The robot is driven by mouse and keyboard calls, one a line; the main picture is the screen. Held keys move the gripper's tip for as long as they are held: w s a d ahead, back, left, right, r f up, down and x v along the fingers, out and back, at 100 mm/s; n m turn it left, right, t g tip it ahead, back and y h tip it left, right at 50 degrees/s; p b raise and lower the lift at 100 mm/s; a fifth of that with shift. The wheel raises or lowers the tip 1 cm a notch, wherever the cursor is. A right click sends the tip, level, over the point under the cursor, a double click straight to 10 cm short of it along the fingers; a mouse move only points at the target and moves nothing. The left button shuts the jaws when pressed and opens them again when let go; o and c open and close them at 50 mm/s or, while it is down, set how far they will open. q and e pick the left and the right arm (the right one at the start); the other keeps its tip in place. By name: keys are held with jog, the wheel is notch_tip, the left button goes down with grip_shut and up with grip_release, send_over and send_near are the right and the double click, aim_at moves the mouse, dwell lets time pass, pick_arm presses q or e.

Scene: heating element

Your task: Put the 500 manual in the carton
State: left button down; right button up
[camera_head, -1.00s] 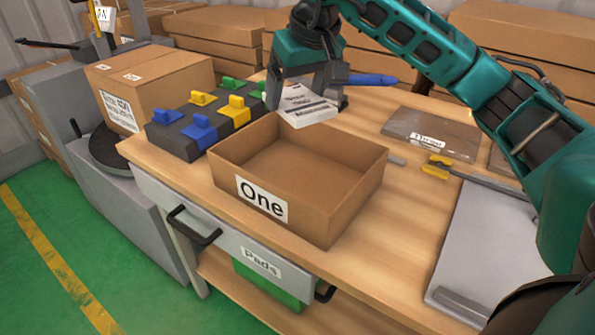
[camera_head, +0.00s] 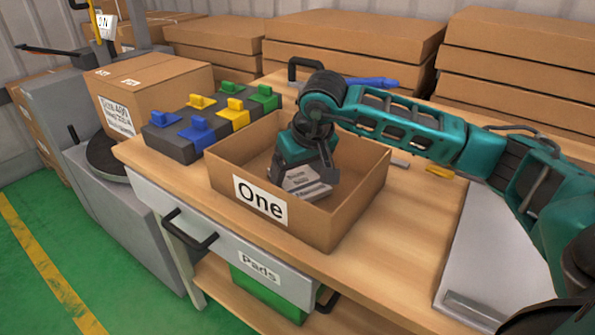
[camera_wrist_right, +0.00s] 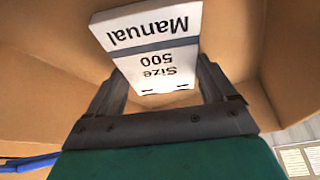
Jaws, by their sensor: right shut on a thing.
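The open carton labelled "One" (camera_head: 348,213) stands on the wooden workbench. My right gripper (camera_head: 303,181) is down inside the carton and shut on the manual (camera_head: 308,187), near the front wall. In the right wrist view the manual (camera_wrist_right: 152,40) reads "Manual Size 500" and sits between the fingers (camera_wrist_right: 155,98), with the carton's brown walls around it. I cannot tell whether the manual touches the carton floor. My left gripper is not in view.
A dark organiser with blue, yellow and green lids (camera_head: 213,122) and a closed carton (camera_head: 150,88) stand to the left. A blue tool (camera_head: 372,83) lies behind the open carton. A grey panel (camera_head: 490,255) lies at right. Stacked boxes (camera_head: 350,40) line the back.

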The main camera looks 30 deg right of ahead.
jog(key=o, duration=1)
jog(key=shift+f, duration=0.1)
jog(key=shift+s+r, duration=0.1)
jog(key=shift+r, duration=0.35)
jog(key=p+v, duration=0.2)
jog(key=v, duration=0.9)
jog(key=shift+s+r, duration=0.2)
